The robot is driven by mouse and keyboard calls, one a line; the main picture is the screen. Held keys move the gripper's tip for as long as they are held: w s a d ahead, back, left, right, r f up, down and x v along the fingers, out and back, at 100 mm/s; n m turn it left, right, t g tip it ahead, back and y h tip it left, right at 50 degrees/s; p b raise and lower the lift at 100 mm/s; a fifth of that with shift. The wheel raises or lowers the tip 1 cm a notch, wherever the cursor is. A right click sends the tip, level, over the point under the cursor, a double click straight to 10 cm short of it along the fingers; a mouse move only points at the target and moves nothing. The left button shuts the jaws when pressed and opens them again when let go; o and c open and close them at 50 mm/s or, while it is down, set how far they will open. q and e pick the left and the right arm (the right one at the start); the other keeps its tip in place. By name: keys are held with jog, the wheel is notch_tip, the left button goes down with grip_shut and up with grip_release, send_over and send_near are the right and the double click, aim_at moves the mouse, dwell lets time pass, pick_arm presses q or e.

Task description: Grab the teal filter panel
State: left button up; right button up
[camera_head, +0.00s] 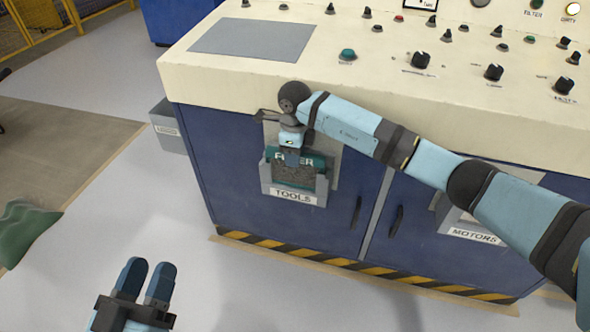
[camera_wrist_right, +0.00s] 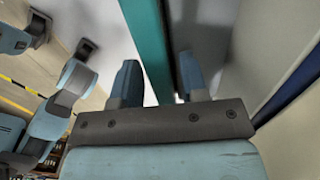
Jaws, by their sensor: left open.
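The teal filter panel (camera_head: 318,160) stands upright in the grey TOOLS holder (camera_head: 322,186) on the front of the blue cabinet. Its label is partly covered by my right gripper (camera_head: 291,157), which points down at the panel's top edge. In the right wrist view, the teal panel (camera_wrist_right: 148,42) runs between the two spread fingers of my right gripper (camera_wrist_right: 160,82). The fingers look open around it, with a gap on the left side; contact on the right side is unclear. My left gripper (camera_head: 146,280) is open and empty over the floor at the lower left.
The cream console top (camera_head: 400,105) has several knobs and buttons close to my right arm. A MOTORS holder (camera_head: 475,226) is on the right cabinet door, and a grey side bin (camera_head: 168,127) on the left. A green cloth-like thing (camera_head: 22,228) shows at far left.

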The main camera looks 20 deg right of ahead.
grip_shut()
jog(key=shift+r, duration=0.1)
